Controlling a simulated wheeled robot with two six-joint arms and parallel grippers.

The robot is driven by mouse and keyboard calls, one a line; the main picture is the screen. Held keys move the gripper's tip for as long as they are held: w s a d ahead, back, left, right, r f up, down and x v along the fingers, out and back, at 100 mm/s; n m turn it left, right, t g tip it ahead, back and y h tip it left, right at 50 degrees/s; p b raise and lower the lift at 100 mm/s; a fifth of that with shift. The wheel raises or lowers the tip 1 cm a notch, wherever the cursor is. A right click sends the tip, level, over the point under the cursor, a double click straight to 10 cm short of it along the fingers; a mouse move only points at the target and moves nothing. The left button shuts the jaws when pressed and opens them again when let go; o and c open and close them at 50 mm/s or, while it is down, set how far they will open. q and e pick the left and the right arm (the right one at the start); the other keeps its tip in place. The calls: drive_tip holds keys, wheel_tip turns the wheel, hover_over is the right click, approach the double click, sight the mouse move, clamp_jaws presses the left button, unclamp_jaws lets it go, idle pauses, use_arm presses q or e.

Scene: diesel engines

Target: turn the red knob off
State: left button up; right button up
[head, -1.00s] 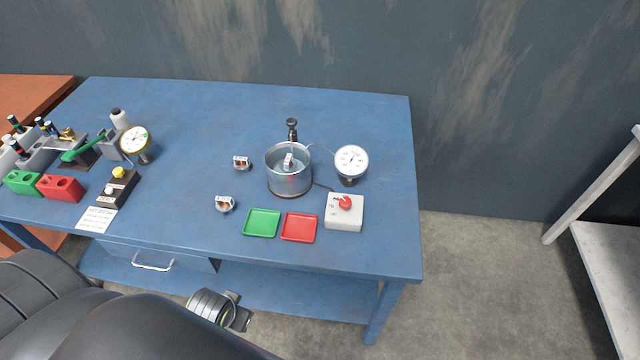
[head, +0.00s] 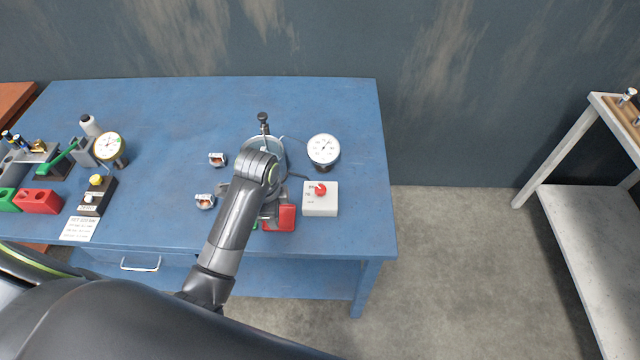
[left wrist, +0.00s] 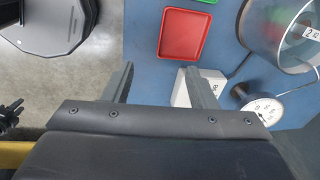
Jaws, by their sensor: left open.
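The red knob (head: 321,189) sits on top of a white control box (head: 320,206) near the table's front right. In the left wrist view the white box (left wrist: 181,96) is partly hidden behind a finger, and the knob is not visible. My left gripper (left wrist: 160,83) is open and empty. In the head view my left arm reaches over the table, and its hand is left of the white box, above the trays, largely hidden by the wrist. A dark shape at the left edge of the left wrist view may be my right gripper (left wrist: 10,115); its jaws are unclear.
A metal pot (head: 279,155) stands behind my left wrist. A white dial gauge (head: 323,149) is behind the box. The red tray (head: 287,216) lies left of the box; the green tray is mostly hidden. The blue table (head: 362,225) is clear right of the box.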

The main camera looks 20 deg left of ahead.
use_arm(q)
drive_tip(key=w+d+r+m, duration=0.3)
drive_tip(key=w+r+m, duration=0.15)
drive_tip(key=w, duration=0.35)
wheel_tip(320, 180, up, 6)
drive_tip(key=m+g, duration=0.2)
drive_tip(key=m, duration=0.5)
hover_over(320, 188)
drive_tip(key=shift+m, duration=0.25)
wheel_tip(320, 188, down, 17)
drive_tip(key=b, duration=0.5)
drive_tip(key=shift+r, duration=0.1)
use_arm(e)
wheel_tip(320, 188, down, 5)
drive_tip(key=shift+a, duration=0.1)
use_arm(q)
drive_tip(key=c, duration=1)
drive_tip(key=shift+o, duration=0.2)
